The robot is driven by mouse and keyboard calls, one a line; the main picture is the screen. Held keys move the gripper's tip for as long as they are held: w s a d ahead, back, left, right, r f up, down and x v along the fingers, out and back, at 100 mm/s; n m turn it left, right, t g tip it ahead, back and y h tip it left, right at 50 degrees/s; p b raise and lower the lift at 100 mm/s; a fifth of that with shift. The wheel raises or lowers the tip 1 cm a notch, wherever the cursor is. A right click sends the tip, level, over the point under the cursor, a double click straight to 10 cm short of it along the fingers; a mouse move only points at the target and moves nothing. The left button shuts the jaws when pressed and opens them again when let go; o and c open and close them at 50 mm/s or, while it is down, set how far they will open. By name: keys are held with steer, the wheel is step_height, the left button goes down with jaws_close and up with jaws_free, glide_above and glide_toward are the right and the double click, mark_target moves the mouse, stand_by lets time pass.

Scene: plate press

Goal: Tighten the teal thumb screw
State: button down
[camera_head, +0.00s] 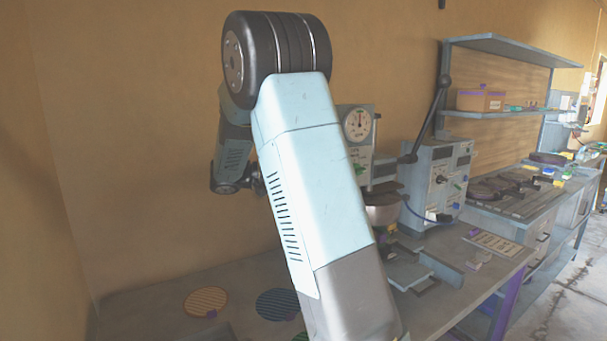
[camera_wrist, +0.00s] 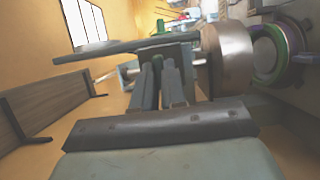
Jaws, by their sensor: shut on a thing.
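My gripper (camera_wrist: 160,72) shows in the wrist view, its two dark fingers close together and reaching toward a pale blue-grey machine part (camera_wrist: 168,48). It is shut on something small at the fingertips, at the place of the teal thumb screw. I cannot make out the screw's teal colour or shape, as the fingers hide it. A brownish metal cylinder (camera_wrist: 228,55) stands just right of the fingertips. In the head view my arm hides the gripper and most of the press; its dial gauge (camera_head: 357,124) and metal cylinder (camera_head: 384,209) show beside the arm.
A long dark lever (camera_head: 430,118) rises beside a grey control box (camera_head: 438,180) with a blue cable. Two round slotted discs (camera_head: 205,302) lie on the bench front left. A shelf (camera_head: 500,46) and a side bench with dark parts stand right. The wall is close behind.

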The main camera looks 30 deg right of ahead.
steer(key=shift+s+d+f, duration=0.2)
steer(key=shift+d, duration=0.1)
steer(key=c, duration=1.2)
jaws_free()
steer(key=shift+d+r, duration=0.15)
steer(key=shift+d, duration=0.05)
steer(key=v, duration=1.4)
steer(key=shift+w, duration=0.2)
steer(key=shift+s, duration=0.1)
steer(key=s+d+f+n+t+y, duration=0.1)
steer(key=s+n+t+y, duration=0.15)
steer(key=s+y, duration=0.6)
steer(key=s+d+n+t+y, duration=0.1)
steer(key=s+t+y, duration=0.25)
steer(key=s, duration=0.95)
steer(key=s+a+t+y, duration=0.1)
steer(key=s+a+t, duration=0.1)
steer(key=s, duration=0.1)
steer(key=s+a+f+t+y, duration=0.1)
steer(key=s+a+y, duration=0.1)
steer(key=s, duration=0.1)
steer(key=s+a+t+y, duration=0.2)
steer(key=s, duration=0.1)
steer(key=shift+s+a+f+n+t, duration=0.15)
steer(key=shift+f+n+t, duration=0.1)
steer(key=shift+f+t, duration=0.1)
